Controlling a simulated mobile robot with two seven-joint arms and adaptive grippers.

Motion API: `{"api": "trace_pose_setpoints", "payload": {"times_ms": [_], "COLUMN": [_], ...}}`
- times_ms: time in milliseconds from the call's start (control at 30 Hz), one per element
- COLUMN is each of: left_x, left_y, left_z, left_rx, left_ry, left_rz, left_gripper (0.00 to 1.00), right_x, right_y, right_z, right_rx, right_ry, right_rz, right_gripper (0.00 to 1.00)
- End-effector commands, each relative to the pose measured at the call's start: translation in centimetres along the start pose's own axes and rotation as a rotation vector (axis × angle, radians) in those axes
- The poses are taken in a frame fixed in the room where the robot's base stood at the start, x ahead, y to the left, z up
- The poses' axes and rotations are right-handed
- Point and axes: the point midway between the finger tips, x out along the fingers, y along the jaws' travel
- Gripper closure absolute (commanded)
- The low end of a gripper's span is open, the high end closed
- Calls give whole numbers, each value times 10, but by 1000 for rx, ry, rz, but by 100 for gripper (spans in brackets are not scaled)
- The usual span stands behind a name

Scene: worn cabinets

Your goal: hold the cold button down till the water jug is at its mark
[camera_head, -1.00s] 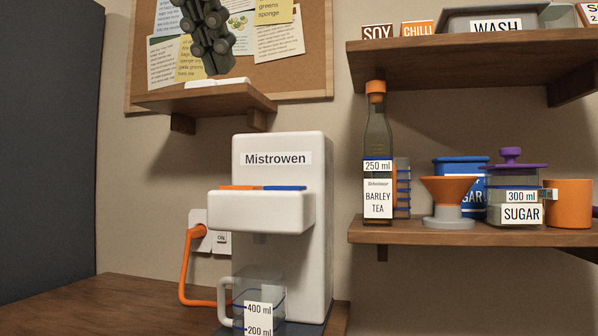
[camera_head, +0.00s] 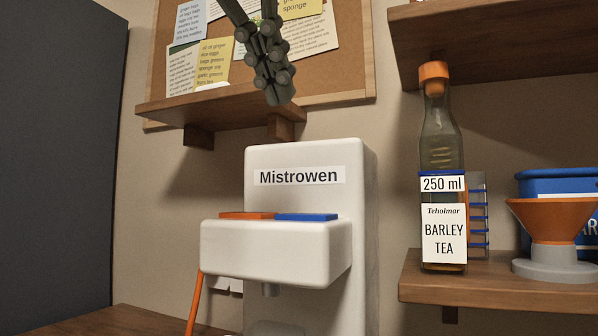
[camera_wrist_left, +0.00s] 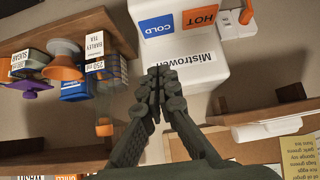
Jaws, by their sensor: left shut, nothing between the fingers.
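The white Mistrowen dispenser (camera_head: 330,155) stands against the wall. On its ledge lie an orange button (camera_head: 247,215) at left and a blue button (camera_head: 306,217) at right. In the left wrist view the blue one reads COLD (camera_wrist_left: 157,26) and the orange one HOT (camera_wrist_left: 201,16). My left gripper (camera_head: 279,94) is shut and empty, above the dispenser and apart from both buttons. It also shows in the wrist view (camera_wrist_left: 165,78). The water jug (camera_head: 275,328) is nearly all cut off by the bottom edge, so its water level and marks are hidden. My right gripper is out of view.
A small wooden shelf (camera_head: 165,108) juts out behind my left gripper, under a cork board. A right-hand shelf (camera_head: 500,289) holds a barley tea bottle (camera_head: 441,150) and an orange funnel (camera_head: 552,215). The space in front of the dispenser's ledge looks clear.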

Motion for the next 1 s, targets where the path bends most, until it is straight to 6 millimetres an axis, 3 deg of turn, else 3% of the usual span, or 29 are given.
{"api": "trace_pose_setpoints", "payload": {"times_ms": [167, 567, 600, 700, 1000], "left_x": [19, 103, 109, 118, 127], "left_y": [0, 0, -1, -1, -1], "left_z": [1, 2, 9, 19, 28], "left_rx": [-1, 1, 2, 0, -1], "left_ry": [-2, -3, -2, -1, 0], "left_rz": [-1, -1, -2, -1, 0], "left_gripper": [100, 100, 100, 100, 100], "right_x": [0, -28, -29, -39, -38], "right_y": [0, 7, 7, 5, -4], "right_z": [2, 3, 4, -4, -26], "right_rx": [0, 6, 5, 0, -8], "right_ry": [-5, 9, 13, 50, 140], "right_rz": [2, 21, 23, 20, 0], "right_gripper": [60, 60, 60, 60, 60]}}
